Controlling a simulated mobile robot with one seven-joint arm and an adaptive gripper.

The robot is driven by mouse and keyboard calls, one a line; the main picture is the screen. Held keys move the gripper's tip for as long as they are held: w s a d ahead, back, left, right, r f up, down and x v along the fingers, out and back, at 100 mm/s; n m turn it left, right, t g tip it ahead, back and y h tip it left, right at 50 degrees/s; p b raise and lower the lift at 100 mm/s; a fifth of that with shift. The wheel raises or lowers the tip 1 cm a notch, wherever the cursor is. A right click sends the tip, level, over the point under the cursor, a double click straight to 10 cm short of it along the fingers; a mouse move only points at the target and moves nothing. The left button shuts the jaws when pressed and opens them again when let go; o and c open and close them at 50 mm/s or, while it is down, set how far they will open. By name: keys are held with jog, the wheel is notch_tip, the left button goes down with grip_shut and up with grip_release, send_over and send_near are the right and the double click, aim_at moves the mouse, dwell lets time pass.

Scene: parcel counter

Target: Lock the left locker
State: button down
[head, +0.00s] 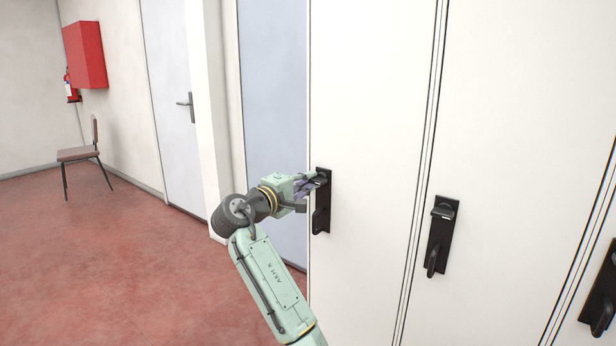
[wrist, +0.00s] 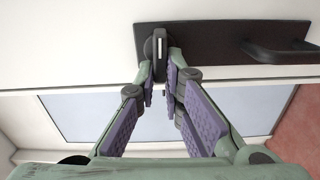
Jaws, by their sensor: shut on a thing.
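The left locker (head: 375,110) has a tall white door that looks closed. Its black lock plate (head: 326,172) is near the door's left edge, with a lever handle (head: 318,220) hanging at the lower end. My gripper (head: 320,179) is at the upper part of this plate. In the wrist view the plate (wrist: 215,40) runs sideways, with the handle (wrist: 280,50) at right. There my fingertips (wrist: 162,68) are shut on a dark turn knob (wrist: 159,42). The knob's pale line lies across the plate's length. The fingers partly hide the knob.
The middle locker (head: 510,120) has its own black plate (head: 436,245) with knob and lever. Another plate (head: 600,300) shows at the right edge. The red floor (head: 130,260) at left is clear.

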jog(key=shift+n, duration=0.4)
jog(key=c, duration=1.7)
grip_release()
jog(key=shift+s+a, duration=0.1)
jog(key=v, duration=1.2)
